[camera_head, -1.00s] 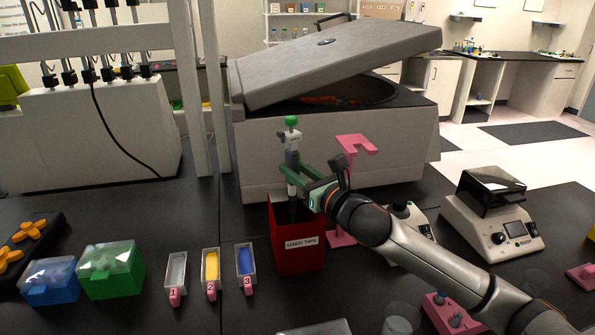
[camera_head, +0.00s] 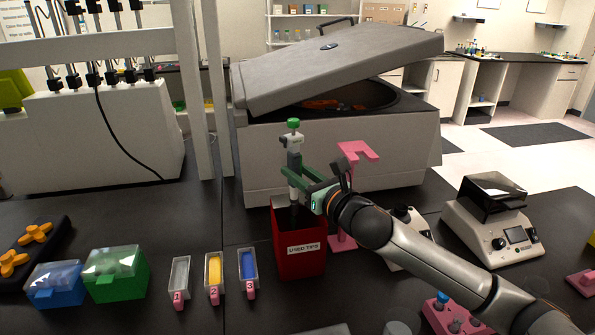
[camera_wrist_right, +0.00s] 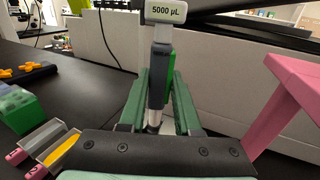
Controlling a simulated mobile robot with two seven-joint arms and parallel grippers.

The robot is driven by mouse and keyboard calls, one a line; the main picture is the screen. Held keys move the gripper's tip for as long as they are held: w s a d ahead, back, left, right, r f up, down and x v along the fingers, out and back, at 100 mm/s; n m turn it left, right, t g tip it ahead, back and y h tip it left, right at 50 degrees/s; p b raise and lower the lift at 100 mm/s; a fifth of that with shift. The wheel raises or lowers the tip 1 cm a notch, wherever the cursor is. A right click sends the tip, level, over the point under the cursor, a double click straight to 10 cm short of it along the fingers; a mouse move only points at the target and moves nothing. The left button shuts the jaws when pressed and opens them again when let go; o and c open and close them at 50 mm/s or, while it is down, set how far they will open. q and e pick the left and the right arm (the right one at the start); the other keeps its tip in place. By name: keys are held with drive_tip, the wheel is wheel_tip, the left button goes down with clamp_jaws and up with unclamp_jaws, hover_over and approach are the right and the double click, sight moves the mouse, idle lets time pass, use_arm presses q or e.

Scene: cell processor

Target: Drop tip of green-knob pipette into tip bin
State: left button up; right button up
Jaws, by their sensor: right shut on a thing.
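The green-knob pipette (camera_head: 294,144) is upright in my right gripper (camera_head: 293,178), which is shut around its body. Its lower end points down over the open top of the red tip bin (camera_head: 301,262), labelled "USED TIPS". The pipette's lowest part is dark against the bin's inside, so I cannot tell whether a tip is on it. In the right wrist view the pipette (camera_wrist_right: 161,70) stands between the green fingers (camera_wrist_right: 158,105), with a "5000 µL" label at its top. The left gripper is not in view.
A pink stand (camera_head: 352,153) rises just right of the bin. A large grey centrifuge (camera_head: 345,150) with a raised lid is behind. Three numbered troughs (camera_head: 214,270) and blue (camera_head: 53,287) and green (camera_head: 116,272) tip boxes lie left. A balance-like device (camera_head: 493,222) stands right.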

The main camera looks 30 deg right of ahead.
drive_tip(key=shift+r, duration=0.15)
idle(0.5)
drive_tip(key=shift+f, duration=0.5)
drive_tip(key=s, duration=0.2)
drive_tip(key=s+a, duration=0.1)
drive_tip(key=s, duration=0.2)
drive_tip(key=shift+a, duration=0.1)
wheel_tip(320, 180, up, 8)
drive_tip(key=p, duration=0.2)
drive_tip(key=shift+f, duration=0.35)
